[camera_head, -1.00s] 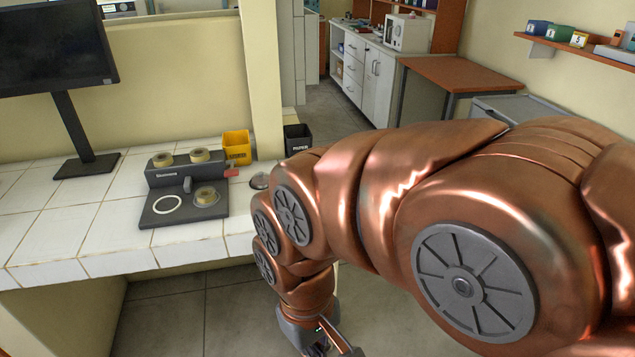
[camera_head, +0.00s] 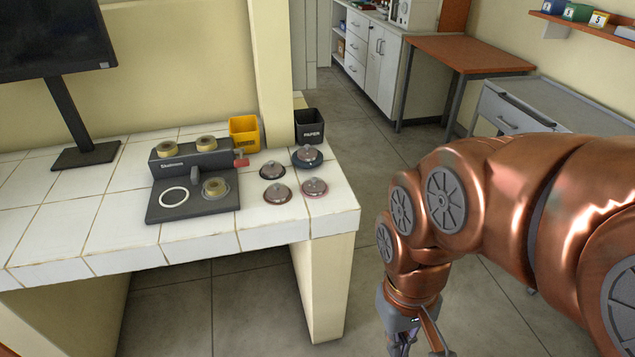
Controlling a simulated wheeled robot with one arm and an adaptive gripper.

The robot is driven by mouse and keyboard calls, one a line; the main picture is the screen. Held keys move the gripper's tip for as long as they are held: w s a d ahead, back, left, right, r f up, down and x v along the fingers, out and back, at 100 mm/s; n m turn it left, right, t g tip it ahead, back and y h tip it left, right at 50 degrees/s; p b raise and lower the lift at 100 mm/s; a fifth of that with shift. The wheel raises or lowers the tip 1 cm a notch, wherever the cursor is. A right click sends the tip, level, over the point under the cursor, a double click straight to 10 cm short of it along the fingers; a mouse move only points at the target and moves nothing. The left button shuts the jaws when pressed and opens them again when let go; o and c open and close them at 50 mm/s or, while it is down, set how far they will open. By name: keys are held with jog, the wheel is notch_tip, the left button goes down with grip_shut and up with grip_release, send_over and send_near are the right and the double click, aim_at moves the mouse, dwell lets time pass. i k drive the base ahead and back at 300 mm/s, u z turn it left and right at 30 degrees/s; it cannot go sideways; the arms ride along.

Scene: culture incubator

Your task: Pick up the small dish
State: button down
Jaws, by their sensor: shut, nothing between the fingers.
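Several small round dish-like pieces with raised metallic knobs stand on the white tiled counter's right end. There is a dark one (camera_head: 272,170), a larger blue-rimmed one (camera_head: 307,155), a brown one (camera_head: 277,193) and a pink-rimmed one (camera_head: 314,187). A clear round dish with a tan centre (camera_head: 215,188) sits on the base of a dark grey device (camera_head: 166,210). I cannot tell which is the task's small dish. My gripper (camera_head: 417,344) hangs low at the bottom edge, right of the counter and apart from every dish. It is shut and empty, its tips partly cut off.
The tiled counter (camera_head: 105,215) ends at a right edge above a support wall (camera_head: 328,290). A yellow bin (camera_head: 244,133) and a black bin (camera_head: 309,126) stand behind the dishes. A monitor (camera_head: 55,45) stands left. Open floor lies right of the counter.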

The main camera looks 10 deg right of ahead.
aim_at(312, 193)
jog(key=u, duration=1.95)
jog(key=i, duration=1.4)
jog(key=z, duration=1.9)
